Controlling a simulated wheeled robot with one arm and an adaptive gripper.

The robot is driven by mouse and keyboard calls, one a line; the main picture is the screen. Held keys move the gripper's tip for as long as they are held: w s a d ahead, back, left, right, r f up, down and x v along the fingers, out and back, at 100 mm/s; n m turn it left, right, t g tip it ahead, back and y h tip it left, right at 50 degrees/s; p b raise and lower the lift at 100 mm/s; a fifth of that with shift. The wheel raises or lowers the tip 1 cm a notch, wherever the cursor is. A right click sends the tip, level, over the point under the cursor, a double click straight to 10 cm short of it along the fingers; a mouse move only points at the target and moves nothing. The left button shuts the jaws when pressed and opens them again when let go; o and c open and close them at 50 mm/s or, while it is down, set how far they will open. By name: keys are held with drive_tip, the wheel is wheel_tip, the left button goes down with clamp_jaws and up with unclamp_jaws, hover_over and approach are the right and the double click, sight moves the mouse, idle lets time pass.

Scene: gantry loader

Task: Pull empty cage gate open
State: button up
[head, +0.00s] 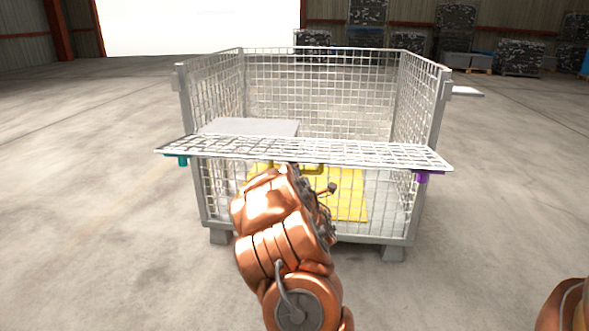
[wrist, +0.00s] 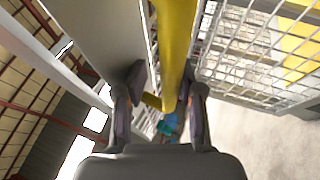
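The cage's mesh gate (head: 350,152) sticks out nearly level from the front of the grey wire cage (head: 411,240), towards me, at about mid height. A teal part (head: 178,160) hangs under its left corner and a purple part (head: 424,176) under its right corner. A yellow handle (head: 312,170) sits under the gate's middle. In the wrist view the yellow handle bar (wrist: 175,45) runs between the two fingers of my gripper (wrist: 166,88), which looks closed around it. Contact at the left finger is unclear. In the head view my arm hides the fingers.
A flat grey panel (head: 250,127) and yellow surfaces (head: 350,205) show through the mesh. The cage stands on short feet on an open concrete floor (head: 100,200). Stacked dark bales (head: 520,55) stand far back right. The floor on both sides is clear.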

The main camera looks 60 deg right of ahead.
drive_tip(key=shift+s+r, duration=0.1)
drive_tip(key=shift+s, duration=0.05)
idle(0.3)
drive_tip(key=shift+s, duration=0.1)
drive_tip(key=shift+s+a, duration=0.1)
drive_tip(key=v, duration=0.7)
drive_tip(key=shift+a, duration=0.1)
drive_tip(key=shift+c, duration=0.2)
